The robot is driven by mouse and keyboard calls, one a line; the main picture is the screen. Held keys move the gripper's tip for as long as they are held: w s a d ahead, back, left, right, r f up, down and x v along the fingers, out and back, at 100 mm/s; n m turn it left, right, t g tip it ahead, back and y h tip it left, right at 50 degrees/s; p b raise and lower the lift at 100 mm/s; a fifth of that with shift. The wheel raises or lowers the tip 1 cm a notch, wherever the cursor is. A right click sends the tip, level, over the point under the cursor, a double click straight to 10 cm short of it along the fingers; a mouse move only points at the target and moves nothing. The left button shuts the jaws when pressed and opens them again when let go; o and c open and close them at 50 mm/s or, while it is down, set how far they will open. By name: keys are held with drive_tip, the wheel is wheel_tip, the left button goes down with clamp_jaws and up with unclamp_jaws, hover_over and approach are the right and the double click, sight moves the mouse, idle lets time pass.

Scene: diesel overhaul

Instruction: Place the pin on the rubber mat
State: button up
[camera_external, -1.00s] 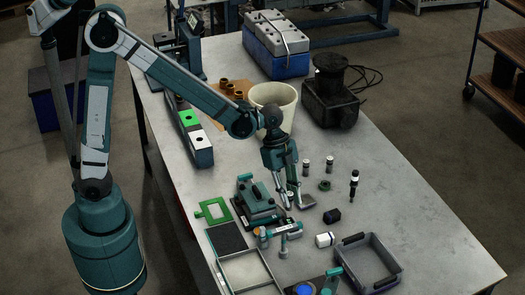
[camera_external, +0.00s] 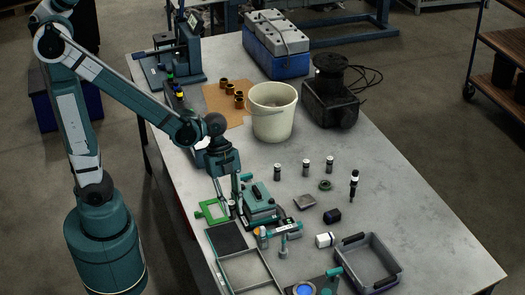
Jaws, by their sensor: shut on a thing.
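My gripper (camera_external: 230,202) points down over the left side of the bench, beside the teal vise-like fixture (camera_external: 258,205). It is shut on a small grey pin (camera_external: 232,209), which looks roughly upright; the fingers hide part of it. The rubber mat looks to be the dark rectangle (camera_external: 227,238) at the bench's left edge, just in front of the green frame (camera_external: 212,211). The pin is near the green frame and behind the mat in the picture; its height above the bench is hard to tell.
A light framed tray (camera_external: 248,272) lies in front of the mat. A grey bin (camera_external: 366,262), a black block (camera_external: 332,216), a white cylinder (camera_external: 325,240) and several upright small parts stand to the right. A cream bucket (camera_external: 272,112) stands behind. The bench's right side is clear.

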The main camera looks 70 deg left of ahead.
sight(229, 220)
drive_tip(key=shift+s+a+f, duration=0.1)
drive_tip(key=shift+s, duration=0.3)
drive_tip(key=shift+f, duration=0.1)
drive_tip(key=shift+f+b, duration=0.6)
drive_tip(key=shift+f, duration=2.2)
drive_tip(key=shift+f+b, duration=0.45)
drive_tip(key=shift+f, duration=1.65)
drive_tip(key=shift+f, duration=0.2)
drive_tip(key=o, duration=1)
drive_tip(key=shift+r, duration=0.25)
